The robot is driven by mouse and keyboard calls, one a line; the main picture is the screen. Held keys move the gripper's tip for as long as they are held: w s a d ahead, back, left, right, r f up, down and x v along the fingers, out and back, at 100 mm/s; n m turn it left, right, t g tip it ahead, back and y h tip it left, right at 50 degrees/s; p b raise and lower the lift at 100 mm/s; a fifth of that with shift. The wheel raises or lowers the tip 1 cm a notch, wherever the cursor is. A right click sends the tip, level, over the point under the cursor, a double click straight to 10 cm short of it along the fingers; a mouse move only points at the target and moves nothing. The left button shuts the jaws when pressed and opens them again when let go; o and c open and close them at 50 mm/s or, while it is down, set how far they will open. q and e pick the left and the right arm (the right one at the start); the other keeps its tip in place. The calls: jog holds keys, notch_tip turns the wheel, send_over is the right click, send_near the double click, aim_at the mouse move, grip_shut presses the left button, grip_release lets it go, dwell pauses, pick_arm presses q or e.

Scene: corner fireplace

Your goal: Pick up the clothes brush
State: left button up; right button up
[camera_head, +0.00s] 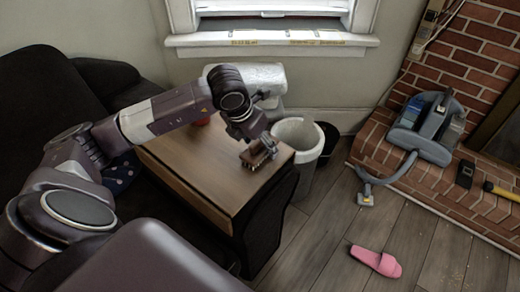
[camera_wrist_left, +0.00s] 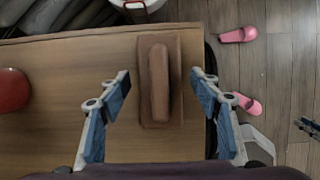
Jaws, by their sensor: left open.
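The clothes brush (camera_wrist_left: 159,82) is a brown block with a raised, rounded wooden handle. It lies on the wooden table top (camera_wrist_left: 60,75), near the table's right edge in the left wrist view. My left gripper (camera_wrist_left: 160,82) is open, with its blue-padded fingers on either side of the brush and a clear gap on both sides. In the head view the left gripper (camera_head: 260,148) is at the brush, close to the table's far right corner, and partly hides it. I cannot tell its exact height above the table.
A red round object (camera_wrist_left: 12,88) is on the table's left. A white bin (camera_head: 308,138) stands beside the table's right end. A black sofa (camera_head: 45,95) is at the left. A pink slipper (camera_head: 376,261) and a grey vacuum cleaner (camera_head: 428,128) are at the right.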

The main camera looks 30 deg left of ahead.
pick_arm(q)
jog(key=shift+w+f, duration=0.15)
jog(key=shift+f, duration=0.3)
jog(key=c, duration=1.3)
pick_arm(e)
jog(key=shift+r, duration=0.2)
pick_arm(q)
jog(key=shift+r, duration=0.1)
